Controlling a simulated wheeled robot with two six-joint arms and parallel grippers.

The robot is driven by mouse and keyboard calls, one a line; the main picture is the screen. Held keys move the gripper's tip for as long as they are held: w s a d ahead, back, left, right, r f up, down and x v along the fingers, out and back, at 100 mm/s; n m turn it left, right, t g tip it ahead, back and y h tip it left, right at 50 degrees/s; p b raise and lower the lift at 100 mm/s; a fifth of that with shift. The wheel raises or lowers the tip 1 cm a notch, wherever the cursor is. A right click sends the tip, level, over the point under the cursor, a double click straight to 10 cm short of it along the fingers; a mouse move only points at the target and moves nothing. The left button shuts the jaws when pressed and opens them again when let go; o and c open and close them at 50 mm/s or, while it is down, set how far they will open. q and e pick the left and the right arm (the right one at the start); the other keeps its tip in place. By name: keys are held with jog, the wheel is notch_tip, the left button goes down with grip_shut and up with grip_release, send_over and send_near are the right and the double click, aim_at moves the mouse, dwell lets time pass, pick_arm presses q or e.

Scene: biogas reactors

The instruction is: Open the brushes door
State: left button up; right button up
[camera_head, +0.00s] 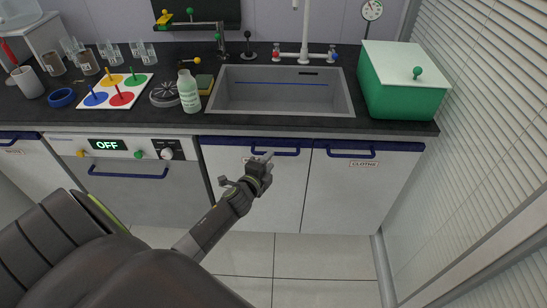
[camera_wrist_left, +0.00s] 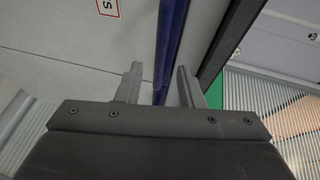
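The left door (camera_head: 255,185) under the sink is a pale panel with a dark blue top edge, and it is closed. Its blue handle (camera_head: 288,152) is partly behind my left gripper (camera_head: 264,158). The door's label is mostly hidden in the head view. In the wrist view a label (camera_wrist_left: 108,7) ending in "S" shows at the top. There, my left gripper (camera_wrist_left: 158,84) is open, and a blue bar (camera_wrist_left: 171,45) runs in line with the gap between its fingers. I cannot tell whether the fingers touch it. My right gripper is not in view.
The closed right door (camera_head: 355,190) is labelled "CLOTHS". A panel reading "OFF" (camera_head: 108,145) is at the left. Above are the sink (camera_head: 282,112), a white bottle (camera_head: 189,94) and a green box (camera_head: 400,95). A slatted wall (camera_head: 480,130) bounds the right; the floor (camera_head: 310,255) ahead is clear.

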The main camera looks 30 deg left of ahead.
pick_arm(q)
jog(key=shift+b+x, duration=0.3)
jog(key=shift+x, duration=1.75)
grip_shut()
